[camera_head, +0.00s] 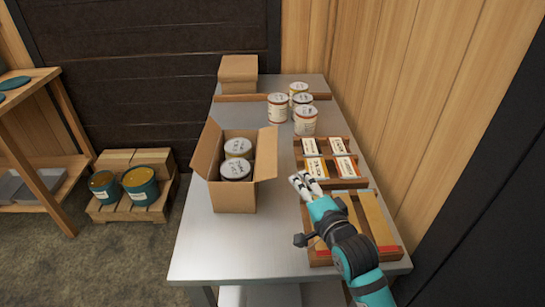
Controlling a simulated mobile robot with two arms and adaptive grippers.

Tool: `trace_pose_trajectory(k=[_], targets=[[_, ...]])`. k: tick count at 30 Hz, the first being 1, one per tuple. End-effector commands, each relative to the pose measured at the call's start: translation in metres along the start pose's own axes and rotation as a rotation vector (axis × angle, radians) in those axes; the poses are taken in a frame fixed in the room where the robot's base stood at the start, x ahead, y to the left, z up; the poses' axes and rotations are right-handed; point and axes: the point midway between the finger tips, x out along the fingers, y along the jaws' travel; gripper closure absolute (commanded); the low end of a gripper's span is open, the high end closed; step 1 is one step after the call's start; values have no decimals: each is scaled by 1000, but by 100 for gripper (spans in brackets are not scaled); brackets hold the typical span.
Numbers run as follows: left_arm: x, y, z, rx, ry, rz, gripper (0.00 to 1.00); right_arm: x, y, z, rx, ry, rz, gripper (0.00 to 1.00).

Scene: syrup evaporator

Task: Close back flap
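An open cardboard box (232,199) stands on the metal table with two cans (237,147) inside. Its left flap (207,149) stands up and leans outward. Its right flap (267,153) also stands up. The back flap, at the far side behind the cans, is hard to make out. My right gripper (300,181) is to the right of the box, apart from it, over the near part of the wooden trays. Its two fingers lie close together, and I cannot tell whether they are open or shut. My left gripper is not in view.
The metal table (200,255) is clear in front of the box. Wooden trays with labelled packets (315,167) line its right side. Several cans (278,108) stand behind. A closed carton (238,73) sits at the far end. Two teal buckets (140,186) stand on a crate at left.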

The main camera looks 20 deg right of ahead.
Motion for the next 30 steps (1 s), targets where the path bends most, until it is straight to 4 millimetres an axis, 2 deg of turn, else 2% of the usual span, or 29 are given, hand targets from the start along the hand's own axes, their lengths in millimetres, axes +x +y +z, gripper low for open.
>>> trace_pose_trajectory(k=[3, 5, 8, 12, 15, 19, 24, 27, 30], targets=[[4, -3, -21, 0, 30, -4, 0, -1, -1, 0, 3, -1, -1, 73], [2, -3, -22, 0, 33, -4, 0, 5, -3, -1, 3, 0, -1, 73], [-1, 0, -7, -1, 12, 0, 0, 22, -4, -1, 2, 0, -1, 73], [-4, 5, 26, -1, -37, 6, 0, 53, -4, -1, 1, 0, -2, 73], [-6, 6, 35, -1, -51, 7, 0, 75, -4, -1, 1, 0, -1, 73], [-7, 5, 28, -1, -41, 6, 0, 104, -3, -1, 2, 1, -1, 73], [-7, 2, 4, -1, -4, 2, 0, 137, -3, -1, 2, 0, -1, 73], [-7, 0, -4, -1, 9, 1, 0, 151, -2, 0, 3, 0, 0, 73], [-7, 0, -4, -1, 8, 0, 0, 161, -2, 0, 2, 0, -1, 73]])
